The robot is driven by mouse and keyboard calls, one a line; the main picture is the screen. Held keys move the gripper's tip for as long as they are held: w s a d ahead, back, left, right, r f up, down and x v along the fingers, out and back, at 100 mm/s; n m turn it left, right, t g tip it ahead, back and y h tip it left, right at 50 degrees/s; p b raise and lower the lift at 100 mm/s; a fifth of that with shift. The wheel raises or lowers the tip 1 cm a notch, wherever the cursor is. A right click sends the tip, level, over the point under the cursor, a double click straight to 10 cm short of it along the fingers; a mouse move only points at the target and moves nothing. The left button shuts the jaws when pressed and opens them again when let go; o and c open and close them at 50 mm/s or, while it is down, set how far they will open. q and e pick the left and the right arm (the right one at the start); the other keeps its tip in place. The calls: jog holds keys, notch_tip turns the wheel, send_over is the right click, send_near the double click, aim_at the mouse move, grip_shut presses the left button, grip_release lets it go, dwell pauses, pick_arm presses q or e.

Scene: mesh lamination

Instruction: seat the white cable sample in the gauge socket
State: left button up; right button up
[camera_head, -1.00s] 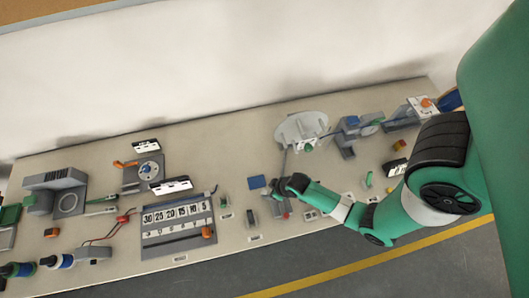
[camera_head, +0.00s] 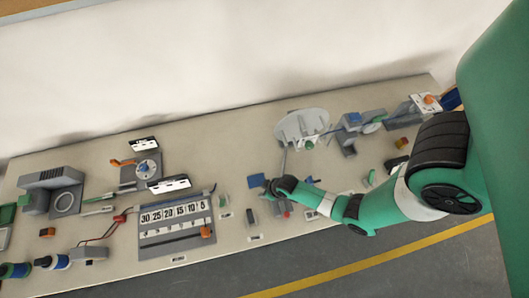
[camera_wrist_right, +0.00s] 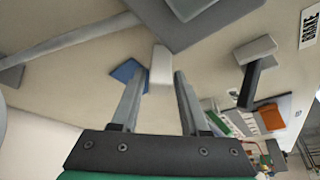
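My right gripper (camera_head: 270,189) is low over the middle of the table, beside a blue square block (camera_head: 256,181). In the right wrist view its two fingers (camera_wrist_right: 161,78) are slightly apart with a white piece, apparently the white cable sample (camera_wrist_right: 160,68), between their tips. The sample is not clear in the head view. A grey block with a lighter top (camera_wrist_right: 256,50) stands to the right of the fingers, near a label (camera_wrist_right: 308,28) that seems to read GAUGE; it also shows in the head view (camera_head: 251,214). Its socket opening cannot be made out. My left gripper is not in view.
A numbered panel (camera_head: 176,228) lies left of the gripper. A pale round plate (camera_head: 301,124) and a grey fixture (camera_head: 347,143) stand behind, to the right. A dark grey plate (camera_wrist_right: 215,28) lies beyond the fingertips in the wrist view.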

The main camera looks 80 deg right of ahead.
grip_shut()
jog(key=shift+r, duration=0.5)
notch_tip(320, 180, up, 3)
jog(key=shift+f+p, duration=0.15)
jog(key=shift+p, duration=0.7)
jog(key=s+a+r+p, duration=0.4)
jog(key=s+a+r, duration=0.1)
jog(key=s+r, duration=0.6)
jog(key=shift+s+a, duration=0.15)
jog(key=shift+s, duration=0.85)
